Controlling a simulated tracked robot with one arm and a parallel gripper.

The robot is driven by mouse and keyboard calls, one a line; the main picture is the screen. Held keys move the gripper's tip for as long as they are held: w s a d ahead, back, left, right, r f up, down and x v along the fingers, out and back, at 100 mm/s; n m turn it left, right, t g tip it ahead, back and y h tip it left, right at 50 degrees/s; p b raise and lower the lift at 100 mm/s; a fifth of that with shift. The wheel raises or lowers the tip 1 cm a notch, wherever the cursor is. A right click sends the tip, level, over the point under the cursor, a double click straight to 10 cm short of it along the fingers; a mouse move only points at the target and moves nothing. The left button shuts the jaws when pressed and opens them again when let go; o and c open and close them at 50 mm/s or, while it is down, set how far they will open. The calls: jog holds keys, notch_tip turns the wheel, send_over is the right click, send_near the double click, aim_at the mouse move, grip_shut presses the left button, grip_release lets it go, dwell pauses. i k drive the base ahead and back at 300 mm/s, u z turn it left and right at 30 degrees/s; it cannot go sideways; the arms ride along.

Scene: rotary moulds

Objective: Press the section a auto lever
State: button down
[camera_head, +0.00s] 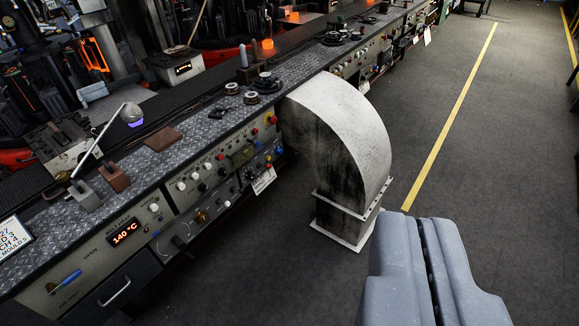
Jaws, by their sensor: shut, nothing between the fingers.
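My gripper (425,222) is at the lower right, shut and empty, above the dark floor and apart from the console. The long console (190,140) runs from the lower left to the top. I cannot tell which control is the section a auto lever, as no such label is legible. A blue-handled lever (66,281) sits on the front panel at the lower left. A long rod with a pale ball end (131,114) rises at a slant from the console top. Several small knobs (202,187), white, black and red, line the front panel.
A large white elbow duct (345,140) stands between my gripper and the console. A display reading 140 °C (124,232) and a drawer with a handle (114,293) are at the lower left. The floor (480,170) on the right is clear, with a yellow line (450,120).

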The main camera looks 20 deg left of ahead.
aim_at(241, 191)
jog(key=u, duration=0.1)
jog(key=i, duration=1.4)
jog(key=u, duration=0.55)
jog(key=i, duration=0.4)
jog(key=u, duration=0.35)
